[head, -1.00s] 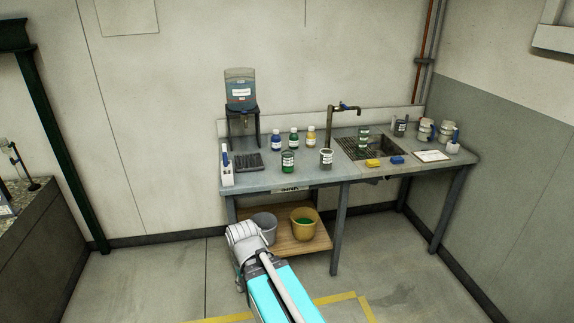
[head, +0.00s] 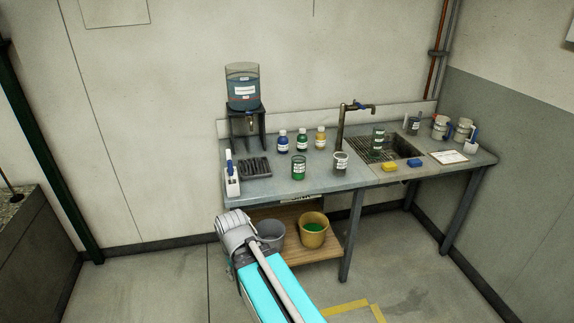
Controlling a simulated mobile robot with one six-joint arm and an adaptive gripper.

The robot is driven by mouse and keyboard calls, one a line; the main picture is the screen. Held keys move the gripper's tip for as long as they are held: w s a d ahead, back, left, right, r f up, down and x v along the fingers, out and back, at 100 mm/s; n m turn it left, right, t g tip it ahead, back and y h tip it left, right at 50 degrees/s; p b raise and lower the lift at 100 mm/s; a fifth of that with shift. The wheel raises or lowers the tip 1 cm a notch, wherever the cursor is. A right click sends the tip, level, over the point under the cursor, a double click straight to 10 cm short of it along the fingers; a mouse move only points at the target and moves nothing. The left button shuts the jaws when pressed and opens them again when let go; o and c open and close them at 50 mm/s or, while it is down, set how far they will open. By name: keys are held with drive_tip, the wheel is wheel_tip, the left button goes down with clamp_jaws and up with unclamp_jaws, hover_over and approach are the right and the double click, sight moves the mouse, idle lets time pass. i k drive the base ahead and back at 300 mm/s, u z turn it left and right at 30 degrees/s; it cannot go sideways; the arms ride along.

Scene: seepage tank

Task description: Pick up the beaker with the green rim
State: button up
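Two greenish beakers with white labels show in the head view. One beaker (head: 298,168) stands upright on the front part of the bench, left of a grey labelled beaker (head: 340,162). The other greenish beaker (head: 378,139) stands upright at the sink grating, right of the tap. Both look green at the top, but they are too small to tell which one has the green rim. My cyan arm link and its pale grey joint show at the lower middle, in front of the bench. My gripper's fingers cannot be seen.
The bench (head: 275,183) holds several capped bottles, a dispenser (head: 243,90) on a stand, a black rack (head: 255,168), a tap (head: 342,125), yellow (head: 390,167) and blue (head: 415,164) sponges. Two buckets sit on the lower shelf (head: 305,251). Floor right of my arm is clear.

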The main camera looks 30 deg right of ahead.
sight(298, 168)
drive_tip(key=i, duration=0.9)
drive_tip(key=z, duration=0.05)
